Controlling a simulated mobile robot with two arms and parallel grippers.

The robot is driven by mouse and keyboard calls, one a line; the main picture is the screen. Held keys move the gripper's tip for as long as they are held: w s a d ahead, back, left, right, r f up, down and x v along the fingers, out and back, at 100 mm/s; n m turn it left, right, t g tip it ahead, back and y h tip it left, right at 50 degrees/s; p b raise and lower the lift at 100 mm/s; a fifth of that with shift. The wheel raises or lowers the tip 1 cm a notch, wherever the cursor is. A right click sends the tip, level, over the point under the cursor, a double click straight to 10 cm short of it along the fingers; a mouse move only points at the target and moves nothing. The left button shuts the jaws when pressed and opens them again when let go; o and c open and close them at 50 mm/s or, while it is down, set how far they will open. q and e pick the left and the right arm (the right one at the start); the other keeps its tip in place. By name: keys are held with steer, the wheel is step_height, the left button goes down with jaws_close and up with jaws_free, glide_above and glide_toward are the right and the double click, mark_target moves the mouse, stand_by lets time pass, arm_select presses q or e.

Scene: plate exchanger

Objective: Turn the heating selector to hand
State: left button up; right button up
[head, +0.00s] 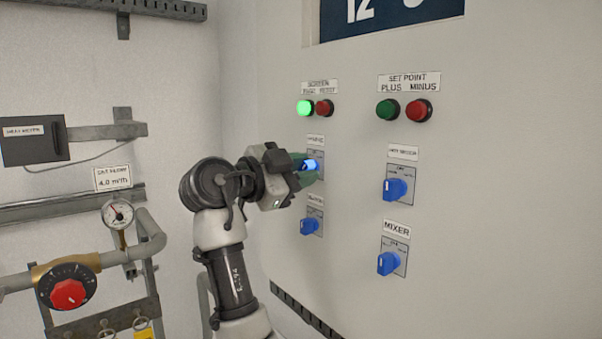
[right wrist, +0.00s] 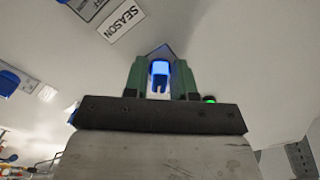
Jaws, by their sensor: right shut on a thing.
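My right gripper (head: 306,170) reaches the cabinet front from the left, its green fingers shut on the bright blue knob (head: 312,165) of the upper left selector. In the right wrist view the same knob (right wrist: 160,70) sits between the two green fingers. The label (head: 315,140) above this selector is too small to read surely. The fingers hide most of its plate, so I cannot tell the knob's setting. My left gripper is not in view.
Three other blue selectors are near: lower left (head: 309,226), upper right (head: 396,189) and the mixer one (head: 388,263). Above are a lit green button (head: 305,107) and a red one (head: 324,107). Pipes, a gauge (head: 117,213) and a red-centred dial (head: 67,292) stand left.

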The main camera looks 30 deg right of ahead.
steer(key=n+b, duration=0.2)
steer(key=n, duration=0.1)
steer(key=shift+f, duration=0.2)
steer(key=n, duration=0.4)
steer(key=n+b, duration=0.1)
steer(key=n, duration=0.4)
steer(key=n+b, duration=0.1)
steer(key=n, duration=0.4)
steer(key=shift+s+r, duration=0.2)
steer(key=shift+s, duration=0.1)
steer(key=o, duration=0.7)
steer(key=shift+o, duration=0.2)
steer(key=shift+b, duration=0.3)
